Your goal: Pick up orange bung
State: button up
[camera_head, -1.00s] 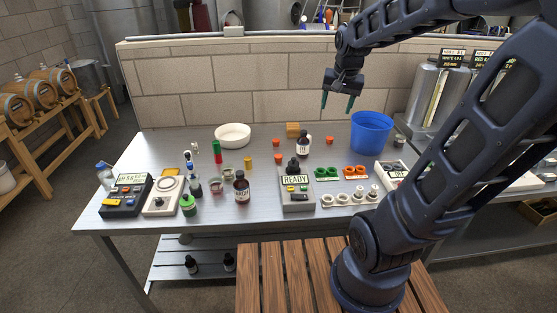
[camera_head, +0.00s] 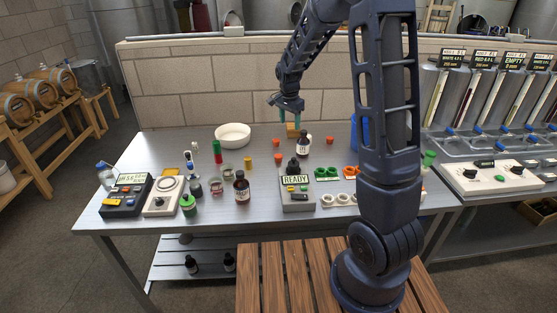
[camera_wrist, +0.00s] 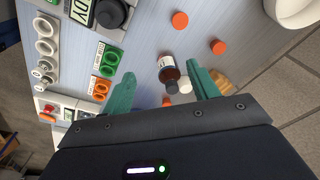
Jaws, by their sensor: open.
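Several loose orange bungs lie on the steel table. In the head view, two are left of the dark bottle, a rear one (camera_head: 277,142) and a nearer one (camera_head: 278,157); another orange bung (camera_head: 329,140) is right of the bottle. In the wrist view, two orange bungs show at the top (camera_wrist: 180,20) and upper right (camera_wrist: 218,47), and a small orange piece (camera_wrist: 166,101) shows between the fingers. My gripper (camera_head: 289,119) is open and empty, above the back of the table; its teal fingers also show in the wrist view (camera_wrist: 161,69).
The dark bottle (camera_head: 302,147) stands near the bungs and shows between my fingers in the wrist view (camera_wrist: 167,71). A wooden block (camera_head: 292,131) and white bowl (camera_head: 233,135) are behind. The READY device (camera_head: 297,202) stands in front. My arm partly hides a blue bucket (camera_head: 354,135).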

jog(key=m, duration=0.2)
send_near(278, 156)
jog(key=shift+h, duration=0.3)
jog(key=shift+w+d+f, duration=0.1)
jog(key=shift+w+f, duration=0.05)
jog(key=shift+f, duration=1.4)
jog(key=shift+w+d+f, duration=0.1)
jog(key=shift+w+f, duration=0.1)
jog(key=shift+f, duration=1.35)
jog(key=shift+w+d+f, duration=0.1)
jog(key=shift+w+f, duration=0.05)
jog(key=shift+f, duration=1.35)
jog(key=c, duration=1)
jog(key=shift+c, duration=0.2)
jog(key=shift+r, duration=0.15)
